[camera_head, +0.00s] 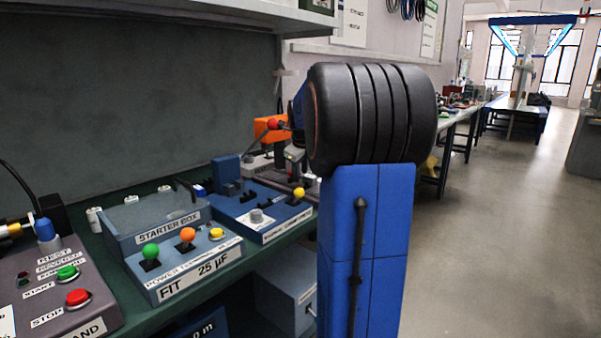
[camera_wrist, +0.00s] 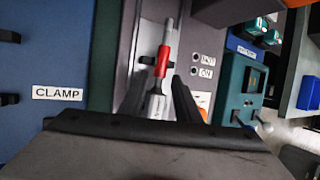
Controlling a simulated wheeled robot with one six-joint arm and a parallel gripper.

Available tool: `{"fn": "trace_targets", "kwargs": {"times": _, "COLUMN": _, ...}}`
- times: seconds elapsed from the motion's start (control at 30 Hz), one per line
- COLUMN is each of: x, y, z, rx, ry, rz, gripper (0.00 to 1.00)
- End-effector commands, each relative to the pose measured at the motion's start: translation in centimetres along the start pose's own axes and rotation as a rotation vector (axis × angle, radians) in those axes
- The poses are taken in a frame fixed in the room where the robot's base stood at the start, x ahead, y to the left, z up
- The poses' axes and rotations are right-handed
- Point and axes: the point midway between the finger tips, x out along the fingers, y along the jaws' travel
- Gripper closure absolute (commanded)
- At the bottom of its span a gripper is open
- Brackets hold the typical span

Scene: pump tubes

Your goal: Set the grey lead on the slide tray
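In the wrist view, a pale grey rod-like piece with a red collar (camera_wrist: 162,62) lies between the fingers of my gripper (camera_wrist: 160,86). It may be the grey lead; I cannot be sure. The two dark fingers stand apart on either side of it, with visible gaps. It lies over a grey panel. I cannot make out its far end or whether it is plugged in. In the head view my own arm covers part of the bench, and I cannot clearly pick out my gripper. I cannot identify the slide tray for certain.
A blue panel labelled CLAMP (camera_wrist: 20,75) is left of my gripper. A teal box (camera_wrist: 240,90) is at right. In the head view, the starter box (camera_head: 165,228), a blue unit with a yellow knob (camera_head: 262,215) and a control box (camera_head: 45,285) crowd the bench. The floor at right is clear.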

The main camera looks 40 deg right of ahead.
Motion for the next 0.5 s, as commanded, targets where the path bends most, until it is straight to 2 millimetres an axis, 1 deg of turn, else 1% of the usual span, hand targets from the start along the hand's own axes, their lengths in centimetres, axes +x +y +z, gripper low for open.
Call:
{"fn": "trace_targets", "kwargs": {"times": 0.17, "x": -0.1, "y": 0.0, "z": 0.0, "rx": 0.000, "ry": 0.000, "rz": 0.000, "gripper": 0.70}}
{"fn": "trace_targets", "kwargs": {"times": 0.27, "x": -0.5, "y": 0.0, "z": 0.0, "rx": 0.000, "ry": -0.001, "rz": -0.001, "gripper": 0.70}}
{"fn": "trace_targets", "kwargs": {"times": 0.37, "x": -1.6, "y": 0.0, "z": 0.0, "rx": 0.000, "ry": -0.001, "rz": -0.001, "gripper": 0.70}}
{"fn": "trace_targets", "kwargs": {"times": 0.5, "x": -4.2, "y": -0.1, "z": 0.1, "rx": 0.000, "ry": -0.002, "rz": -0.002, "gripper": 0.70}}
